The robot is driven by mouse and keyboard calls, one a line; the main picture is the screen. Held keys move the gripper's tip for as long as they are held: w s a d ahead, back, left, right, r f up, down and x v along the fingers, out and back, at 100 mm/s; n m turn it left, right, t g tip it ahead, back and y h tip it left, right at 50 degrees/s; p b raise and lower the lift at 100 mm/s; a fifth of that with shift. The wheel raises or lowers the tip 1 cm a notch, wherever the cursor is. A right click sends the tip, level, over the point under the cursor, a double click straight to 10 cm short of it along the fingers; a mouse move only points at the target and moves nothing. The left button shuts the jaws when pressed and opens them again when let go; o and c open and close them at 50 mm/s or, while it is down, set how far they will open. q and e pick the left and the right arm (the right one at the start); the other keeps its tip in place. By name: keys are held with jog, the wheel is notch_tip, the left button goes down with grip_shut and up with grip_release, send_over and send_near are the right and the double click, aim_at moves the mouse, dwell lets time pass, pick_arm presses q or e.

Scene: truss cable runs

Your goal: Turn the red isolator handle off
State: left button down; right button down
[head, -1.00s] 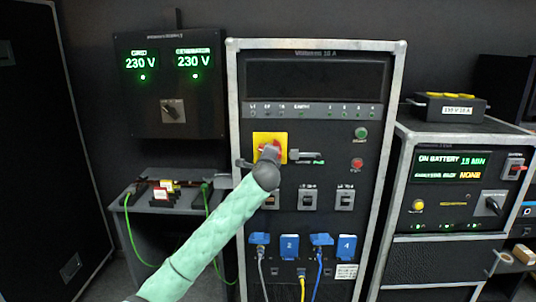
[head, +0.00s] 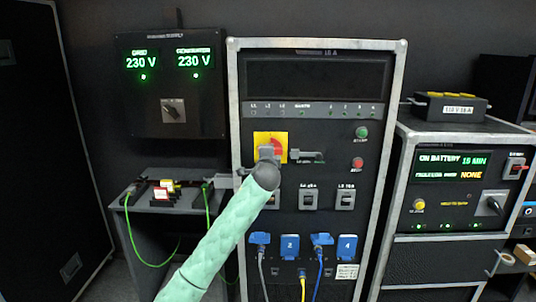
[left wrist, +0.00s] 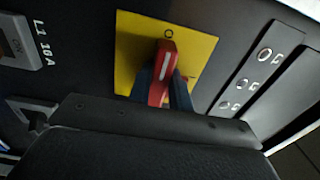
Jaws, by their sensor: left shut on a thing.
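The red isolator handle (left wrist: 163,72) stands on a yellow plate (left wrist: 205,47) in the left wrist view. Its white line points at the O mark on the plate. The dark fingers of my left gripper (left wrist: 162,90) are on both sides of the handle and shut on it. In the head view the yellow plate (head: 260,138) is on the front of the tall middle rack, and red (head: 278,147) shows beside my left gripper (head: 267,154). The gripper and arm hide the rest of the handle there. My right gripper is in neither view.
A grey lever (head: 306,155) is just right of the plate, with a green button (head: 361,132) and red button (head: 357,163) further right. Breaker switches (head: 308,198) and blue sockets (head: 290,246) sit below. A shelf with cables (head: 160,200) stands left.

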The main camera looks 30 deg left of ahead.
pick_arm(q)
jog(key=shift+f, duration=0.15)
jog(key=c, duration=1.3)
grip_release()
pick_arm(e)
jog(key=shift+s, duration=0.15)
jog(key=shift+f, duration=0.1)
pick_arm(q)
jog(key=b+v, duration=0.1)
jog(key=v, duration=0.6)
jog(key=shift+s+d+b, duration=0.15)
jog(key=shift+s+b, duration=0.25)
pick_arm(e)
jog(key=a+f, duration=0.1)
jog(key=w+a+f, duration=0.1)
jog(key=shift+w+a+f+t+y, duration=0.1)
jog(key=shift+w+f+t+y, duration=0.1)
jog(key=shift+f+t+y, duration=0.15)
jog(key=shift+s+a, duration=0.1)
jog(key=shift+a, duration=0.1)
